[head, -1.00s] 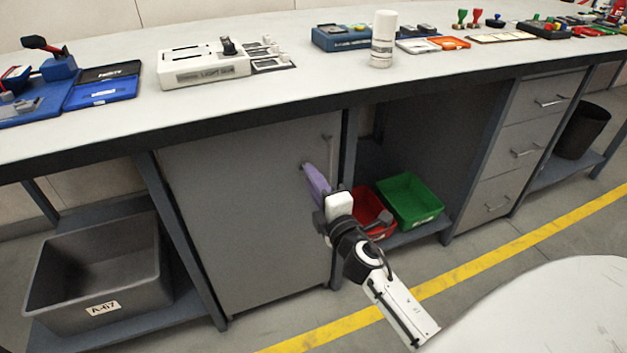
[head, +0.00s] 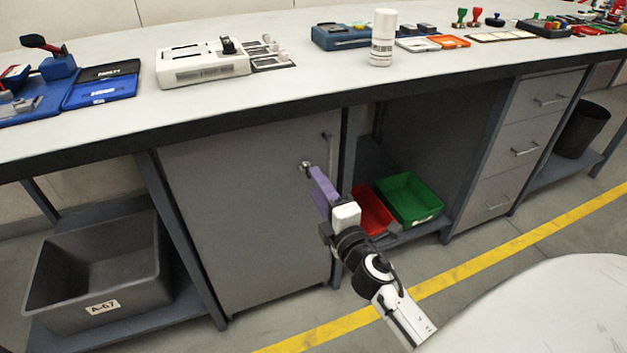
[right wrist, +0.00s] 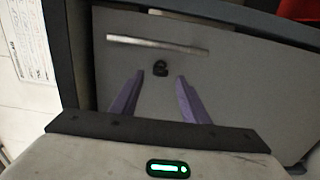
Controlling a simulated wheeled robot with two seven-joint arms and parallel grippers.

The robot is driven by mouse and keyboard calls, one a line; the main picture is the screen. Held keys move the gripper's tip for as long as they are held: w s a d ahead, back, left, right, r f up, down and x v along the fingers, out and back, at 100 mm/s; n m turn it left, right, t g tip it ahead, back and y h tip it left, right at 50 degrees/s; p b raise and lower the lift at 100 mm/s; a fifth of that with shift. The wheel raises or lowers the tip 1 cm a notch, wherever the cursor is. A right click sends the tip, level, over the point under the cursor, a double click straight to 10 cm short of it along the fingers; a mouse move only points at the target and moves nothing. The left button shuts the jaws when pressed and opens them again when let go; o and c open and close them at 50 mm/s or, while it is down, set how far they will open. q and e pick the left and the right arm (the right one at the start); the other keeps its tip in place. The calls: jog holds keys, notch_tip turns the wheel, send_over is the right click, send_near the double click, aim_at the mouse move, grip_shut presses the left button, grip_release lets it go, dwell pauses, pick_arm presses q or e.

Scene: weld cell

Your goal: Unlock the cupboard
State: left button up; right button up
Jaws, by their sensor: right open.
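The grey cupboard door (head: 240,215) is closed under the bench. A small round lock piece (head: 306,166) sits near its upper right, beside the bar handle (head: 327,150). In the right wrist view the lock piece (right wrist: 160,68) looks dark and curled, below the pale handle (right wrist: 158,44); I cannot tell whether a key is in it. My right gripper (head: 315,175) has purple fingers pointing at the door, just short of the lock piece. In the right wrist view the gripper (right wrist: 160,82) is open and empty, with the lock piece centred just beyond the fingertips. My left gripper is not in view.
The bench top (head: 130,120) overhangs the door. Right of the door, a red bin (head: 372,210) and a green bin (head: 410,198) stand on a low shelf close to my right arm. A grey bin (head: 95,265) stands at left. The floor before the door looks clear.

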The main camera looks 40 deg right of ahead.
pick_arm(q)
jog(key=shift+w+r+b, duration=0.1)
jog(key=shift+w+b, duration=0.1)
jog(key=shift+b, duration=0.15)
pick_arm(e)
jog(key=v, duration=0.7)
